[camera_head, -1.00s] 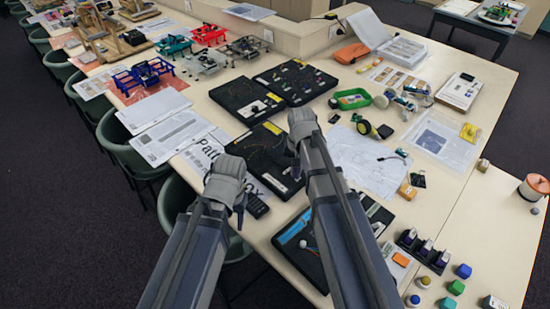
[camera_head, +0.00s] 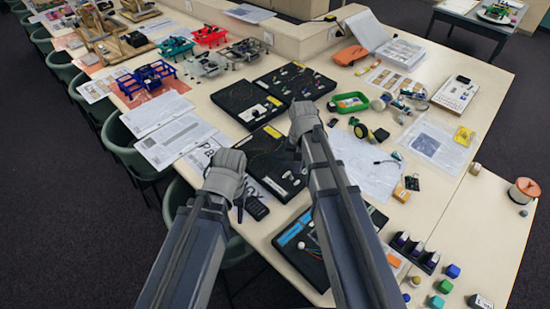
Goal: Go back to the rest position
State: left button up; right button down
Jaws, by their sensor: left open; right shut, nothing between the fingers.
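My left gripper (camera_head: 235,158) is at the end of the arm that comes in from the lower left. It is over the near-left edge of the table, above a printed sheet and beside a black handheld device (camera_head: 257,208). My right gripper (camera_head: 299,108) is further right and further up, over the black trays in the middle of the table. Its fingers are together and I see nothing held in it. The gap between the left fingers is hard to see from here. Both arms hide parts of the table below them.
Black trays (camera_head: 246,104) with wired parts lie around my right gripper. A green tray (camera_head: 350,103) and a large paper sheet (camera_head: 365,168) lie to its right. Colored cubes (camera_head: 445,286) stand at the near right. Chairs (camera_head: 118,137) line the left edge.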

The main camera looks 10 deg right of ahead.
jog(key=shift+r+p, duration=0.35)
jog(key=shift+r, duration=0.3)
jog(key=shift+s, duration=0.15)
jog(key=s+a+f+n+b, duration=0.1)
jog(key=s+a+n, duration=0.1)
jog(key=s, duration=0.3)
jog(key=s+a+f+n+b, duration=0.2)
jog(key=s+a+n, duration=0.1)
jog(key=s+a, duration=0.1)
jog(key=s+a+f+n+h+b, duration=0.1)
jog(key=s+a+n, duration=0.2)
jog(key=s, duration=0.3)
jog(key=shift+a+f+b, duration=0.3)
jog(key=shift+a+b, duration=0.05)
jog(key=shift+a, duration=0.05)
jog(key=shift+w, duration=0.1)
